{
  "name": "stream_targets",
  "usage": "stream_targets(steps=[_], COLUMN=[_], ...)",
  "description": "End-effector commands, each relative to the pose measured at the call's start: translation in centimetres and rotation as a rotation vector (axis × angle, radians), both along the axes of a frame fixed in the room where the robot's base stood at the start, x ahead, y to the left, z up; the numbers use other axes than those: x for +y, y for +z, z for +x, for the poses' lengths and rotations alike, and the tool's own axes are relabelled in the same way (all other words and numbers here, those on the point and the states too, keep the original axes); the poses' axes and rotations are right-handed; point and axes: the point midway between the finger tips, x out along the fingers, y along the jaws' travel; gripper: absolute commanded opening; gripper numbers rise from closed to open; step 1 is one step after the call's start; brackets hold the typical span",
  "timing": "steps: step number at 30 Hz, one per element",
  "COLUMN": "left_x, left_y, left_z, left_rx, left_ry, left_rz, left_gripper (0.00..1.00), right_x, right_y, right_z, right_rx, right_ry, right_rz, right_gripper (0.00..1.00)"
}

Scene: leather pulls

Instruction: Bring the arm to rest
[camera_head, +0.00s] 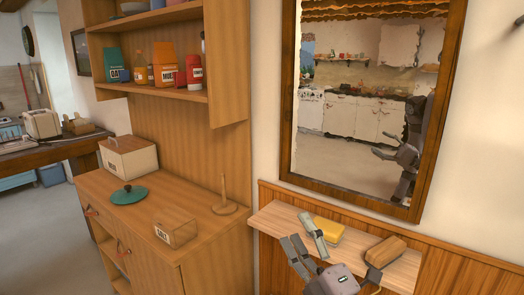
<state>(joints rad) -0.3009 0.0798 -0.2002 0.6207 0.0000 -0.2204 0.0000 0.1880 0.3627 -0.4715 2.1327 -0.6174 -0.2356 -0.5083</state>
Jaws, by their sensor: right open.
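My right gripper (304,240) comes in from the bottom, just left of the middle of a narrow wall shelf. Its fingers are apart and nothing shows between them. The fingertips appear close to a yellow block (328,231) lying on the shelf; I cannot tell whether they touch it. My left gripper is not in view. The mirror shows a reflection of my gripper and arm.
The shelf (278,217) also bears a brown brush-like block (386,251). A framed mirror (290,95) hangs above it. At left, a wooden cabinet (185,204) bears a bread box (129,158), green lid (129,195), salt box (176,232) and peg stand (226,206).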

Motion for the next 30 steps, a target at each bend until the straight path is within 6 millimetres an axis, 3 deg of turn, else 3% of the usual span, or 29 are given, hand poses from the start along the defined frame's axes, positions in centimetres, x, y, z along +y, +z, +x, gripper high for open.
stream_targets(steps=[3,5,9,12,18,26,27,30], left_x=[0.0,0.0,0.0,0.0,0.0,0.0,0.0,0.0], left_y=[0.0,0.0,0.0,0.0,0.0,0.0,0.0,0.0], left_z=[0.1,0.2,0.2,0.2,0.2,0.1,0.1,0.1], left_rx=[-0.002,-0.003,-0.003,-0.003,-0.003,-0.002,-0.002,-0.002], left_ry=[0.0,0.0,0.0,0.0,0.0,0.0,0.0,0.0], left_rz=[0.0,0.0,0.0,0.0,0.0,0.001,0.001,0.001], left_gripper=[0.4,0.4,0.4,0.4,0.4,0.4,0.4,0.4], right_x=[-5.1,-7.2,-10.7,-12.0,-12.9,-13.0,-13.0,-12.9], right_y=[-7.6,-11.5,-20.4,-25.2,-30.6,-33.7,-34.5,-37.2], right_z=[-0.4,-1.4,-6.4,-10.9,-18.9,-27.8,-28.3,-27.3], right_rx=[0.377,0.549,0.92,1.139,1.439,1.713,1.735,1.737], right_ry=[-0.148,-0.221,-0.397,-0.514,-0.697,-0.891,-0.909,-0.913], right_rz=[0.273,0.394,0.63,0.758,0.913,1.026,1.032,1.022], right_gripper=[0.6,0.6,0.6,0.6,0.6,0.6,0.6,0.6])
